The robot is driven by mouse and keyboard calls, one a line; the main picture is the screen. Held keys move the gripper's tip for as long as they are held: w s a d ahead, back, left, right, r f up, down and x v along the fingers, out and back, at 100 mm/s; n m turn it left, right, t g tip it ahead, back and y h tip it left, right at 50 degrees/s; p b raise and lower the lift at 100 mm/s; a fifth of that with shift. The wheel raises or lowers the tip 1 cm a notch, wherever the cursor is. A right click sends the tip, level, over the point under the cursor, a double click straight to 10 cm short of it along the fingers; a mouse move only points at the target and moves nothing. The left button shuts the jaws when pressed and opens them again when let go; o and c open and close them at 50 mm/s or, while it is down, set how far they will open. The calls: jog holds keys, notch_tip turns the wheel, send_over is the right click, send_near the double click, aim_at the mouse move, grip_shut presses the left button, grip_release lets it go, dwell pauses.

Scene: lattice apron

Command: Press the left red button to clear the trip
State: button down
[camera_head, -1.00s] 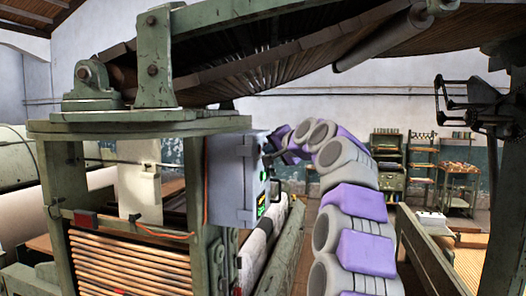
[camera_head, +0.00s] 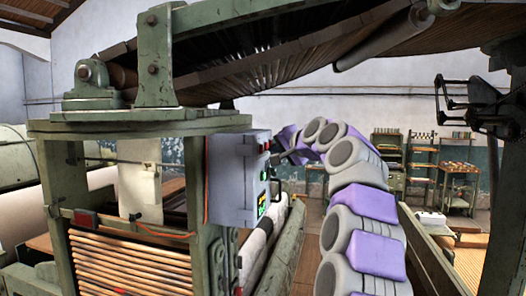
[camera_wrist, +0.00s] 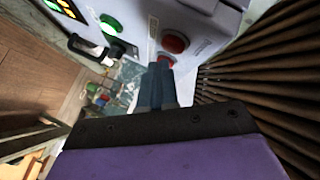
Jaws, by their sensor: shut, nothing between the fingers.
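A grey control box (camera_head: 232,180) hangs on the green machine frame in the head view. In the wrist view its panel (camera_wrist: 207,22) shows a large red button (camera_wrist: 175,43), and a second red button (camera_wrist: 166,60) partly hidden behind my fingertips. With the panel seen sideways, the larger one appears to be the left red button. My gripper (camera_wrist: 158,78) is shut and empty, its tips close to the red buttons. I cannot tell whether they touch. In the head view the gripper is small beside the box's right face.
A green-lit button (camera_wrist: 110,24), a black handle (camera_wrist: 88,47) and a lit display (camera_wrist: 62,7) sit on the same panel. Wooden lattice slats (camera_wrist: 255,80) run close on the right. Shelves (camera_head: 420,160) stand at the back of the room.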

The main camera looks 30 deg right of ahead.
jog(key=s+d, duration=0.3)
jog(key=shift+s+d, duration=0.15)
jog(key=shift+s, duration=0.25)
dwell(0.3)
dwell(0.7)
